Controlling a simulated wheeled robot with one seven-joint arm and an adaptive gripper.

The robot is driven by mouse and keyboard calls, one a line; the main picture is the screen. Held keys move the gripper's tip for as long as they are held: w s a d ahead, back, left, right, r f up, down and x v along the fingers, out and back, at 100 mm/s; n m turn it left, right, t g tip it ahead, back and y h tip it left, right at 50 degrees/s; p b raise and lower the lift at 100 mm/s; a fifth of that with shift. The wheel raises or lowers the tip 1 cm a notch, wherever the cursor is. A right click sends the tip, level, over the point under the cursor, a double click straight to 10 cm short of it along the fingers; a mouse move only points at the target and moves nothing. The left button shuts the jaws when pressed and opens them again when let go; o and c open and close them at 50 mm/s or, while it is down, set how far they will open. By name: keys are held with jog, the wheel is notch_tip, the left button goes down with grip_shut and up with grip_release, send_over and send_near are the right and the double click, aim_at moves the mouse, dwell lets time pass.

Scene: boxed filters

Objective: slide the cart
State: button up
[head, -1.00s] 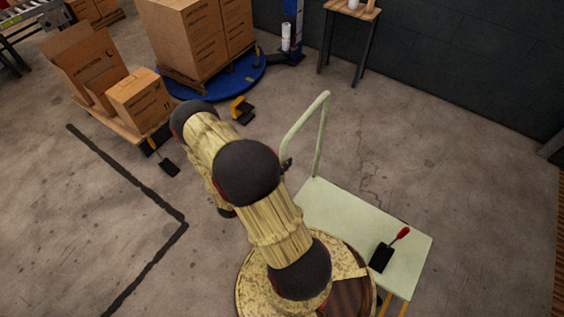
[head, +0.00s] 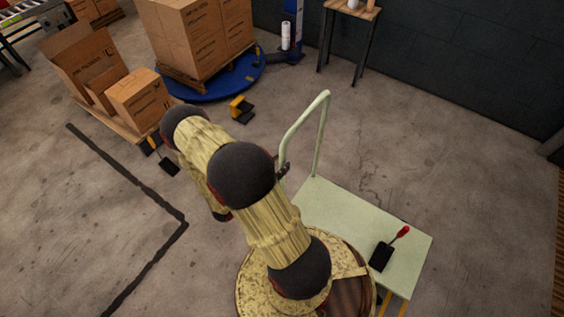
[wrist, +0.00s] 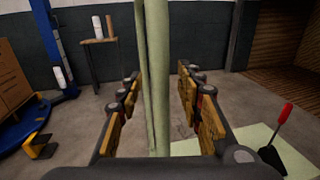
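The cart has a pale green flat deck (head: 350,222) and an upright looped handle (head: 322,130) at its far-left end. My gripper (wrist: 160,105) is open in the wrist view. The cart's handle post (wrist: 153,75) stands upright between its two fingers, with a visible gap on each side. In the head view my arm hides most of the gripper beside the handle's near post. A black tool with a red grip (head: 383,253) lies on the deck, and it also shows in the wrist view (wrist: 272,150).
Stacked boxes (head: 195,40) stand on a pallet over a blue round turntable (head: 222,82). Smaller boxes (head: 138,98) sit at the left. A yellow-black pedal (head: 241,109) is on the floor. A small table (head: 350,12) is by the wall. Floor right of the cart is clear.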

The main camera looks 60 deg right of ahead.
jog(key=v, duration=0.9)
jog(key=shift+a, duration=0.35)
jog(key=s+a+f+m+g+y, duration=0.1)
jog(key=s+a+f+g+y, duration=0.15)
jog(key=s, duration=0.35)
jog(key=s+a+r+m+g+y, duration=0.2)
jog(key=a+r+m+y, duration=0.3)
jog(key=a, duration=0.1)
jog(key=w+a+r+m+t+y, duration=0.4)
jog(key=a+r, duration=0.3)
jog(key=r, duration=0.2)
jog(key=w+a+r+m+t+y, duration=0.3)
jog(key=w+a+r+t+y, duration=0.1)
jog(key=a+r, duration=0.5)
jog(key=a+r+t+y, duration=0.1)
jog(key=r+t, duration=0.3)
jog(key=r, duration=0.5)
jog(key=s+a+r+m+t, duration=0.1)
jog(key=a+r+t, duration=0.1)
jog(key=r, duration=0.8)
jog(key=shift+a+r+t+y, duration=0.25)
jog(key=shift+a+t+y, duration=0.1)
jog(key=shift+t, duration=0.5)
